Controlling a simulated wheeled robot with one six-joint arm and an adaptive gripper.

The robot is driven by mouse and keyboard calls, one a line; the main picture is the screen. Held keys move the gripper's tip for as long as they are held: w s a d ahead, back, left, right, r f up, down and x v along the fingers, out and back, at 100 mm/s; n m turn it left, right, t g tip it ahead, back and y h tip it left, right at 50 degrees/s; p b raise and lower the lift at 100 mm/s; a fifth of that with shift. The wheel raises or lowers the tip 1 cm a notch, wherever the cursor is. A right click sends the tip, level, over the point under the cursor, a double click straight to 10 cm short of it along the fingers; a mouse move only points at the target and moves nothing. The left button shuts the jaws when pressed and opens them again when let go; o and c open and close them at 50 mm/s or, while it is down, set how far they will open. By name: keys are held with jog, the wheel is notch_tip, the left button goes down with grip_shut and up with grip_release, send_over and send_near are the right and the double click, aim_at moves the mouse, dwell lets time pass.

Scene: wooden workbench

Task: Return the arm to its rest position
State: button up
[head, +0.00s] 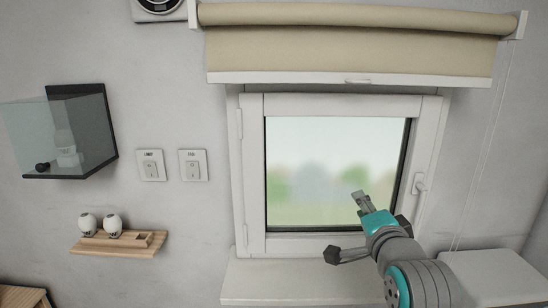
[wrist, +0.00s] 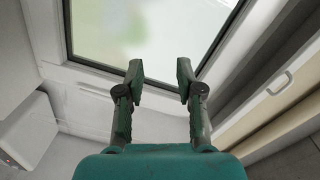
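My gripper (head: 361,199) is raised in front of the lower right part of the window pane in the head view, with my teal and grey arm coming up from the bottom right. In the wrist view my gripper (wrist: 160,86) has its two fingers apart with nothing between them, so it is open and empty. The window pane and the white frame lie beyond the fingertips. My gripper seems clear of the glass, though the exact gap cannot be told.
The white window (head: 251,170) has a handle (head: 420,184) on its right and a sill (head: 290,280) below. A beige roller blind (head: 350,45) hangs above. Two switches (head: 151,166), a glass-doored box (head: 98,125) and a wooden shelf (head: 125,251) are on the left wall.

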jog(key=s+f+n, duration=0.2)
jog(key=s+f, duration=0.2)
jog(key=f, duration=0.5)
jog(key=s+f+n, duration=0.1)
jog(key=s+f, duration=0.2)
jog(key=f, duration=0.6)
jog(key=s+f+n+g, duration=0.1)
jog(key=s+f+n, duration=0.3)
jog(key=s+f, duration=0.85)
jog(key=s+f+n, duration=0.1)
jog(key=s+n, duration=0.2)
jog(key=s, duration=1.2)
jog(key=s+f+n+g, duration=0.1)
jog(key=s+f+n, duration=0.1)
jog(key=s, duration=1.3)
jog(key=shift+s+f+n, duration=0.15)
jog(key=shift+n, duration=0.65)
